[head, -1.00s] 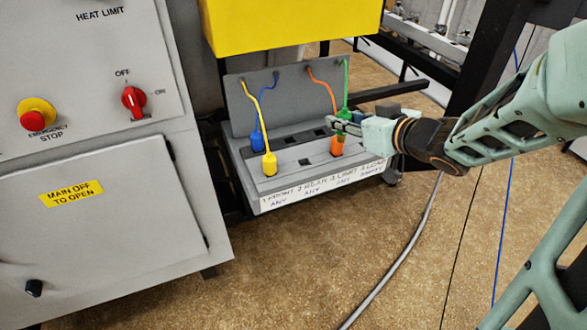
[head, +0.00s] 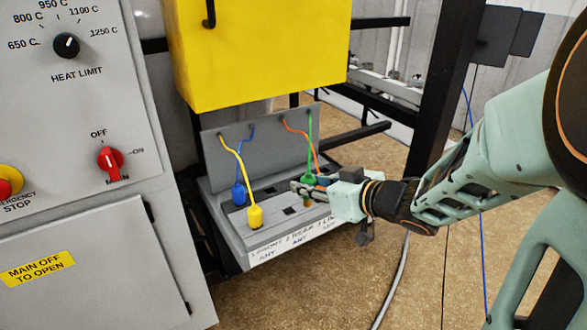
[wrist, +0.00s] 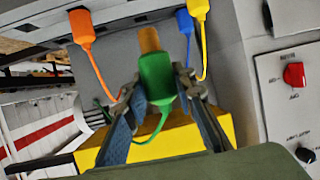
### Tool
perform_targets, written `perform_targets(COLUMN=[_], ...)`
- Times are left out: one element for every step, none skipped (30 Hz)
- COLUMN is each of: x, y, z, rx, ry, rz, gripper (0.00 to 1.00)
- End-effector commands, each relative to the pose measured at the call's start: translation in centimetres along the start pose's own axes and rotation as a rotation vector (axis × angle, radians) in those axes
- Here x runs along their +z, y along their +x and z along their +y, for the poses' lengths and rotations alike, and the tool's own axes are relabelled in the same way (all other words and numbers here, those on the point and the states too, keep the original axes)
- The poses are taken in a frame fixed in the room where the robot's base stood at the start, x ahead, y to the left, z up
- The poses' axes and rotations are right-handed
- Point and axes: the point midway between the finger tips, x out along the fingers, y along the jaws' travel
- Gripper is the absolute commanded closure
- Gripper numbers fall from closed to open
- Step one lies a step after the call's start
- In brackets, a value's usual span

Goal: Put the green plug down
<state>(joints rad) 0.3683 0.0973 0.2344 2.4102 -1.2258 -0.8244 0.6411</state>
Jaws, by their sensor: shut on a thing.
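The green plug (wrist: 157,82) is between the two fingers of my gripper (wrist: 160,74) in the wrist view, with its tan tip pointing away from the palm. Its green cord trails back below it. In the head view my gripper (head: 296,187) is over the right part of the grey socket box (head: 216,212), and the green plug (head: 308,178) is partly hidden by the fingers. I cannot tell whether its tip touches the box. The orange plug (wrist: 82,28) stands at the box in the wrist view; my gripper mostly hides it in the head view.
The yellow plug (head: 255,216) stands in the front row, the blue plug (head: 239,193) behind it. Dark empty sockets (head: 290,210) lie between yellow and my gripper. A yellow cabinet (head: 260,60) hangs above. A grey control panel (head: 80,150) stands left, a black post (head: 446,90) right.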

Motion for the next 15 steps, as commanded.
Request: perform_targets(x=[0.4,0.5,0.5,0.5,0.5,1.4,1.7,2.0,2.3,2.5,2.7,2.9,3.0,3.1,3.1], y=[1.7,2.5,3.5,4.3,5.1,6.0,6.6,7.2,7.8,8.3,8.7,9.2,9.5,9.7,9.9], z=[0.1,0.2,0.4,0.5,0.6,0.7,0.8,0.8,1.0,1.1,1.1,1.2,1.2,1.2,1.3], rx=[-0.005,-0.006,-0.005,-0.005,-0.006,-0.004,-0.003,-0.004,-0.003,-0.003,-0.003,-0.002,-0.002,-0.002,-0.001], ry=[0.001,0.002,0.001,0.001,0.003,0.003,0.004,0.003,0.004,0.002,0.002,0.003,0.001,0.000,0.000], rz=[0.000,0.000,0.000,0.000,0.001,-0.002,-0.002,-0.002,-0.001,0.000,0.000,-0.001,-0.001,0.000,0.000], gripper=[0.99,0.99,0.99,0.99,0.99,0.99,0.99,0.99,0.99,0.99,0.99,0.99,0.99,0.99,0.99])
